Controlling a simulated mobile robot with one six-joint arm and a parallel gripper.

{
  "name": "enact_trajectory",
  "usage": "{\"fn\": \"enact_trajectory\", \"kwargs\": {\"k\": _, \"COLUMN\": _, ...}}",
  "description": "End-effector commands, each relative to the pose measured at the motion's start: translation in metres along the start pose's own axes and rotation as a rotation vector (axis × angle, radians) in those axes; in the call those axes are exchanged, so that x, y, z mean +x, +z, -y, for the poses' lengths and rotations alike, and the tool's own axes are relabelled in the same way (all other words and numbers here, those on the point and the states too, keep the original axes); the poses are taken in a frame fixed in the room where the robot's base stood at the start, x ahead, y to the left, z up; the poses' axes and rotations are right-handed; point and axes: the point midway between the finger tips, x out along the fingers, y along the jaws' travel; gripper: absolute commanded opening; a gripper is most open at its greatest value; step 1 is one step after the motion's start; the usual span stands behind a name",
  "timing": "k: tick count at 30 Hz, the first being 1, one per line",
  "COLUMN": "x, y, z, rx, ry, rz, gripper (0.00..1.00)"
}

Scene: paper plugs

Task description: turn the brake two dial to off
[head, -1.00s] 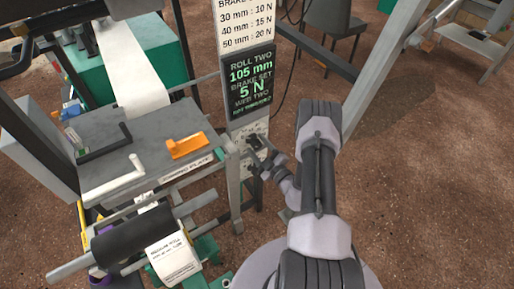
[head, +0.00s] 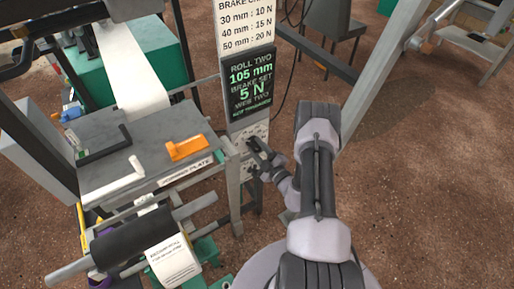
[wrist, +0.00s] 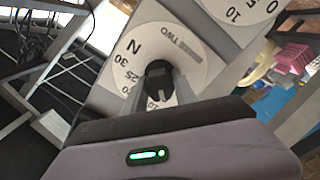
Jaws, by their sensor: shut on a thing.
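The brake two dial is a black knob (wrist: 159,80) on a round white face (wrist: 135,55) marked "TWO", "N" and numbers including 25 and 30. My gripper (wrist: 163,92) is shut on the knob in the wrist view; its body hides the lower part of the face. In the head view my gripper (head: 254,146) is at the pale panel below the display and covers much of the dial. The dark display (head: 250,85) reads "ROLL TWO 105 mm", "BRAKE SET 5 N". The off mark is not readable.
A second white dial face (wrist: 240,10) is close by at upper right in the wrist view. The grey table with an orange handle (head: 187,148) and a black roller (head: 132,235) stand left of the panel.

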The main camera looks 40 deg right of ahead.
Motion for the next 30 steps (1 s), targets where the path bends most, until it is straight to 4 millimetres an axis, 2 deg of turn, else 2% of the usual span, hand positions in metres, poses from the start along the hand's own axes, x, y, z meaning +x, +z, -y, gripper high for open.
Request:
{"fn": "enact_trajectory", "kwargs": {"k": 15, "x": -0.0002, "y": 0.0002, "z": 0.0006, "rx": -0.337, "ry": -0.001, "rz": 0.0, "gripper": 0.0}}
{"fn": "enact_trajectory", "kwargs": {"k": 30, "x": -0.0002, "y": 0.0002, "z": 0.0005, "rx": -0.459, "ry": -0.001, "rz": 0.0, "gripper": 0.0}}
